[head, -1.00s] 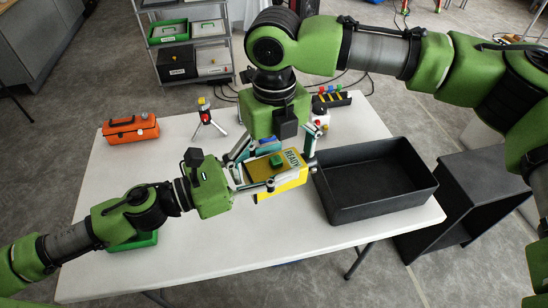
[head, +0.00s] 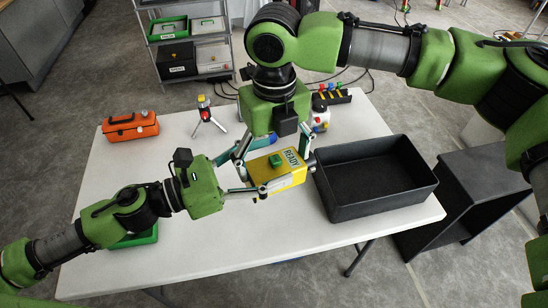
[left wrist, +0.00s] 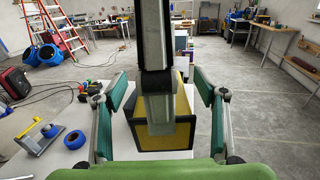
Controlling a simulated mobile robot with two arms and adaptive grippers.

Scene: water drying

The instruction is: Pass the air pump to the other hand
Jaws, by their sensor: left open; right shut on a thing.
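The air pump (head: 292,174) is a yellow box with a READY label and a green knob on top, held above the white table. My right gripper (head: 274,158) reaches down from above and is shut on it. My left gripper (head: 250,178) is open at the pump's left side. In the left wrist view, the pump (left wrist: 182,136) lies between the two spread teal-padded fingers of my left gripper (left wrist: 160,94), with a gap on each side. A finger of my right gripper (left wrist: 153,75) crosses in front and hides part of the pump.
A black tray (head: 345,213) stands just right of the pump. An orange toolbox (head: 131,127), a small tripod (head: 207,116) and a button panel (head: 331,97) sit further back. A green container (head: 134,241) lies under my left arm. The front middle of the table (head: 240,245) is clear.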

